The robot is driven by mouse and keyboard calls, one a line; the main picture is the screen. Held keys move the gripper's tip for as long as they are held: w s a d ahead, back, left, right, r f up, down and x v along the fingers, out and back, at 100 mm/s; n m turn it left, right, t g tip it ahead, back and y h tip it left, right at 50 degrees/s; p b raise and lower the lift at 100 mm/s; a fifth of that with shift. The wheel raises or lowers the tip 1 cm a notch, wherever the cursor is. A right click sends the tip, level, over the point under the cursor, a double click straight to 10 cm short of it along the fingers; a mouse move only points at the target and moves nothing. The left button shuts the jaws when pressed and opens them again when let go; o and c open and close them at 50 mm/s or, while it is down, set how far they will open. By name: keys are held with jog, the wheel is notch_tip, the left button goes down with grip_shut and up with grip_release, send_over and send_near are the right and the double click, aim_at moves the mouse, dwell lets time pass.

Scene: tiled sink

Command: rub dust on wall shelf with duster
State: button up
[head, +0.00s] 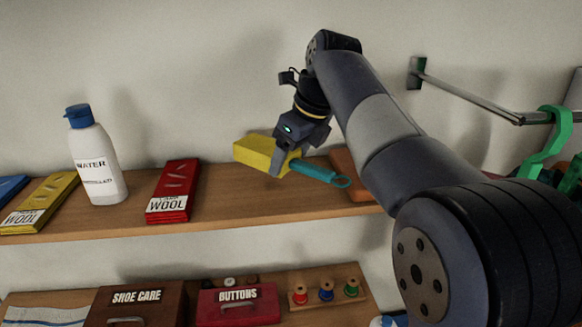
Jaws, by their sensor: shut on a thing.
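The duster has a yellow block-shaped head (258,152) and a teal handle (318,173) with a loop at its right end. My gripper (283,168) points down and is shut on the duster, around where head and handle meet. The duster is at the wooden wall shelf (240,211), near the wall; I cannot tell whether its head touches the board. No dust can be made out on the visible part of the shelf. My arm hides the shelf's right part.
A brown flat object (345,176) lies behind the handle. A lower shelf holds boxes and spools (326,291). A metal rail (465,95) with a green hanger is right.

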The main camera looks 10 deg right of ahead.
aim_at(291, 154)
jog(key=shift+r, duration=0.65)
jog(key=shift+r, duration=1.4)
jog(key=shift+s, duration=0.1)
